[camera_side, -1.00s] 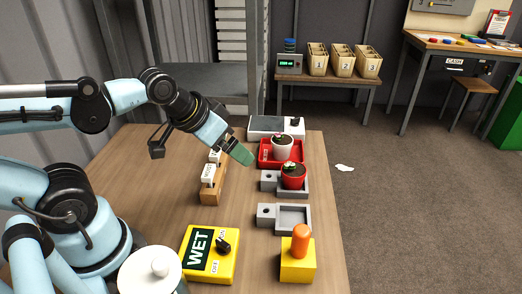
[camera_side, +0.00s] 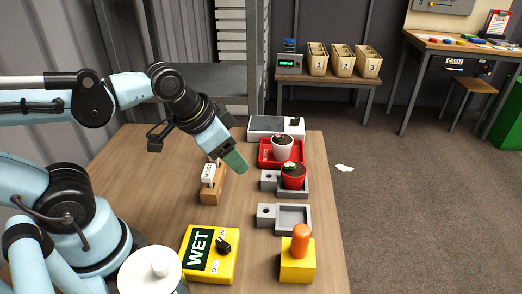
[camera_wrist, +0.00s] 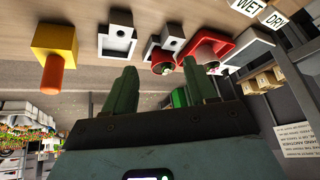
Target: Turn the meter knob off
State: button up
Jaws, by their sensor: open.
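The yellow meter (camera_side: 212,255) lies on the table near its front, with a dark screen reading WET. Its black knob (camera_side: 223,246) sits on the right part of its top face, with small labels near it. I cannot read which label the knob points at. My gripper (camera_side: 236,161) is in the air above the table, well behind the meter, near the wooden card block. In the wrist view, my gripper's two green fingers (camera_wrist: 160,88) stand apart with nothing between them. The meter does not show in the wrist view.
A wooden block (camera_side: 211,192) with white cards stands below my gripper. An orange probe in a yellow block (camera_side: 298,268) is right of the meter. Grey trays (camera_side: 292,218), a red pot (camera_side: 293,178) and a white pot in a red tray (camera_side: 268,160) line the right side.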

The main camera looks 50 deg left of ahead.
jog(key=s+d+m+g, duration=0.1)
jog(key=m, duration=0.1)
jog(key=s+d+m+g, duration=0.1)
jog(key=d+m, duration=0.1)
jog(key=s+d+m, duration=0.1)
jog(key=d+m, duration=0.1)
jog(key=shift+s+r+g, duration=0.3)
jog(key=shift+g, duration=0.1)
jog(key=shift+c, duration=1.4)
jog(key=r+m+g, duration=0.2)
jog(key=m+g, duration=0.1)
jog(key=m, duration=0.4)
send_over(222, 242)
jog(key=shift+y, duration=0.3)
jog(key=shift+f, duration=6.15)
grip_shut()
